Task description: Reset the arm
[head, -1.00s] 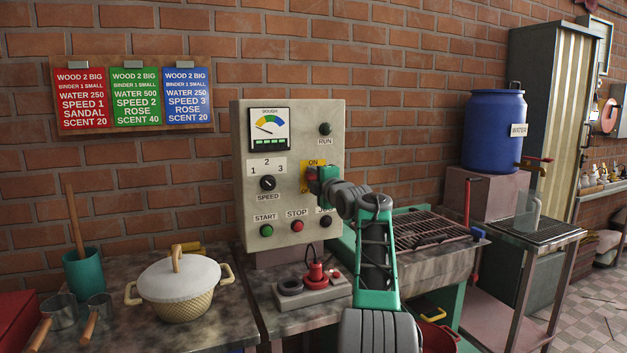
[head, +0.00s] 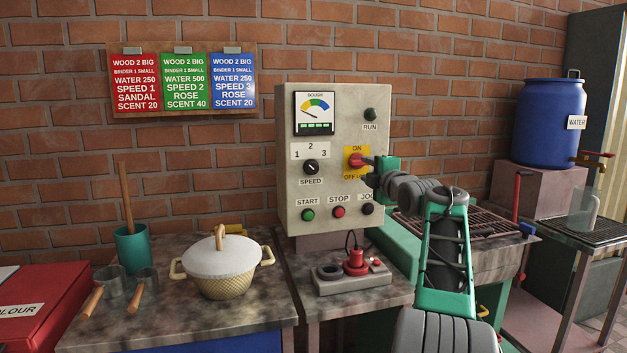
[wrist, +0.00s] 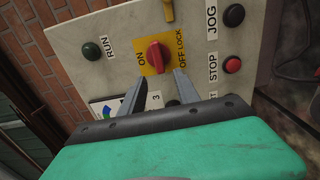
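My gripper (head: 368,171) is in front of the control panel (head: 333,200), just right of the red ON/OFF switch (head: 356,160) on its yellow plate. In the wrist view, the two grey fingers of my gripper (wrist: 160,76) stand apart with nothing between them. The red switch knob (wrist: 154,57) shows just beyond the fingertips, and the gripper looks clear of it. In the wrist view, the knob's long side runs between the ON and OFF labels. My gripper and arm cover part of the panel's right edge.
Below the panel, a small red device (head: 355,262) sits on the counter. A lidded pot (head: 219,268) and a teal cup (head: 132,247) stand to the left. A metal grill (head: 482,221) and a blue water barrel (head: 548,121) are to the right.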

